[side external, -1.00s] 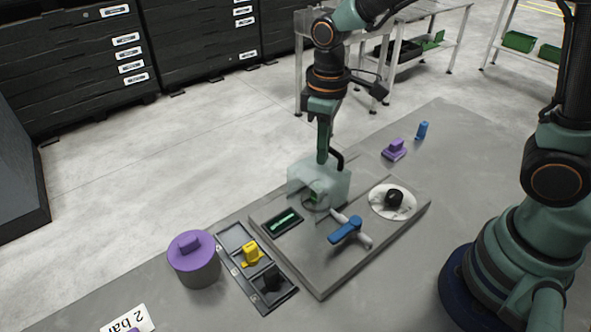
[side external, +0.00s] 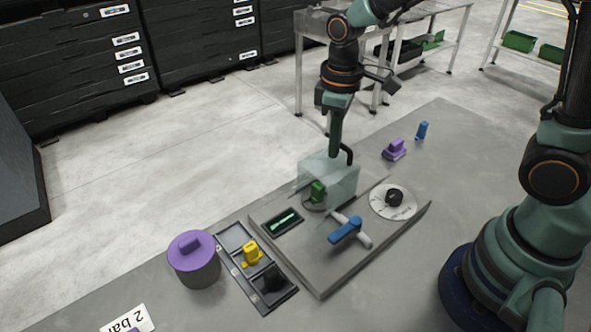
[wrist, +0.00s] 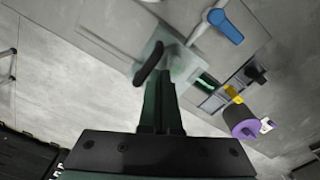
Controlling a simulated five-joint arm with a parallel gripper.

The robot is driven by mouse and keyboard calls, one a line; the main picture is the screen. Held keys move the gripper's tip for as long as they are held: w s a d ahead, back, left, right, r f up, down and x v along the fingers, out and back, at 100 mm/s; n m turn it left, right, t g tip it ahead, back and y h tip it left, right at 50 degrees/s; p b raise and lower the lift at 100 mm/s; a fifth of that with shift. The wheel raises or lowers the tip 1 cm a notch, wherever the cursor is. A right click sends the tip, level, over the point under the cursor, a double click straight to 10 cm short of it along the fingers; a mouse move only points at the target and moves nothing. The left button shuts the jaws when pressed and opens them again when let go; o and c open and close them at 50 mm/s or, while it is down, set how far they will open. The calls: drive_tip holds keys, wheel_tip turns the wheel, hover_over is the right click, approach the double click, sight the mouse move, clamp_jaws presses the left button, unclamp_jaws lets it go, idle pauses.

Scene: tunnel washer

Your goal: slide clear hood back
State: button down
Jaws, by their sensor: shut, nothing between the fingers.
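The clear hood (side external: 343,185) is a pale see-through box at the far edge of the grey panel (side external: 310,268). A black bar handle (side external: 348,154) sticks up from it. A green knob (side external: 317,191) shows at the hood's left end, at least partly uncovered. My gripper (side external: 335,154) is shut and empty, pointing down at the hood's top, beside the handle. In the wrist view, my gripper's shut fingers (wrist: 162,100) reach toward the hood (wrist: 172,62), next to the black handle (wrist: 148,64). Whether the fingers touch the handle, I cannot tell.
A blue lever (side external: 346,231) and a black knob on a white dial (side external: 375,206) sit on the panel. A tray (side external: 230,240) with a yellow piece (side external: 251,253) and a purple-lidded pot (side external: 194,260) stand left. Purple (side external: 395,150) and blue (side external: 422,130) pieces lie behind right.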

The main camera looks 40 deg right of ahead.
drive_tip(key=shift+d, duration=0.1)
drive_tip(key=shift+d, duration=1.45)
drive_tip(key=shift+d, duration=3)
